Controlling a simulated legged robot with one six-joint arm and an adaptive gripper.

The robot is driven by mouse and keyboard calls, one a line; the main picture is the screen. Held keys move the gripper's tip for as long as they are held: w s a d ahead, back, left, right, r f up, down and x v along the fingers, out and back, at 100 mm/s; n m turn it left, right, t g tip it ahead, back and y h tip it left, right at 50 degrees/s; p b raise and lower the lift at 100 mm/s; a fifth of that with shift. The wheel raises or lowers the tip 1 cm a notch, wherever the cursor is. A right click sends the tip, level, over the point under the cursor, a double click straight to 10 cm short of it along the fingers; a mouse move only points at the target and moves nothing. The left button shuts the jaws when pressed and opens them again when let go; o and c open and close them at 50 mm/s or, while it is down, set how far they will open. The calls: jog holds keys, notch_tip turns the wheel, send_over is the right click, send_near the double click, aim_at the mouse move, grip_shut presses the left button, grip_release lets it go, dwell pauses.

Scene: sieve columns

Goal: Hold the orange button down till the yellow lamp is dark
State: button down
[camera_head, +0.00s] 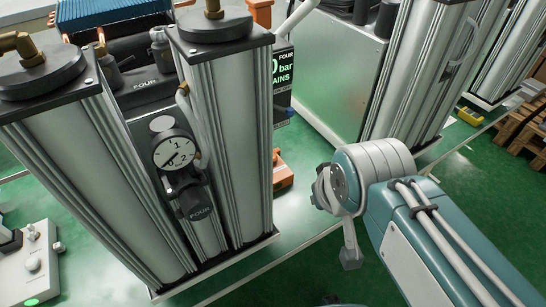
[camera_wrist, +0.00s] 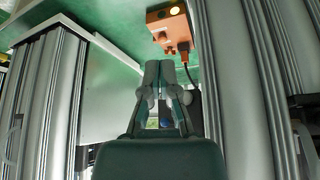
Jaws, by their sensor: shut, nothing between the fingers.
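An orange box (camera_wrist: 160,22) lies on the green floor between metal columns in the wrist view. A round yellow lamp (camera_wrist: 175,10) on it looks lit. Small orange-brown raised parts (camera_wrist: 160,37) show on its near part; I cannot tell surely which is the button. A dark cable leaves the box beside them. My gripper (camera_wrist: 165,66) is shut and empty, its tips just short of the box in the picture; contact cannot be made out. In the head view a part of the orange box (camera_head: 283,172) shows behind the column; its lamp is hidden there.
Tall silver twin columns (camera_head: 234,140) with a pressure gauge (camera_head: 174,150) stand left of my arm. A black display sign (camera_head: 284,75) reads "0 bar" behind them. More columns (camera_head: 410,75) stand to the right. Green floor (camera_head: 310,245) is open between.

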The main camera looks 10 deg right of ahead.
jog(key=w+d+f+n+t+h, duration=0.1)
jog(key=w+d+f+t, duration=0.2)
jog(key=w, duration=0.6)
jog(key=w+d+f+t, duration=0.15)
jog(key=w+f, duration=0.25)
jog(key=w, duration=0.5)
jog(key=w+a+f+n+t+y, duration=0.1)
jog(key=w+f+t+y, duration=0.1)
jog(key=f, duration=0.4)
jog(key=w+f+n+t+y, duration=0.1)
jog(key=w+f+t+y, duration=0.1)
jog(key=w+f, duration=0.3)
jog(key=shift+a+f+n+y, duration=0.3)
jog(key=shift+a+f+y, duration=0.05)
jog(key=shift+f+y, duration=0.5)
jog(key=x, duration=0.9)
jog(key=shift+w, duration=0.1)
jog(key=f, duration=0.3)
jog(key=shift+w+a, duration=0.15)
jog(key=shift+w, duration=0.2)
jog(key=shift+f, duration=0.55)
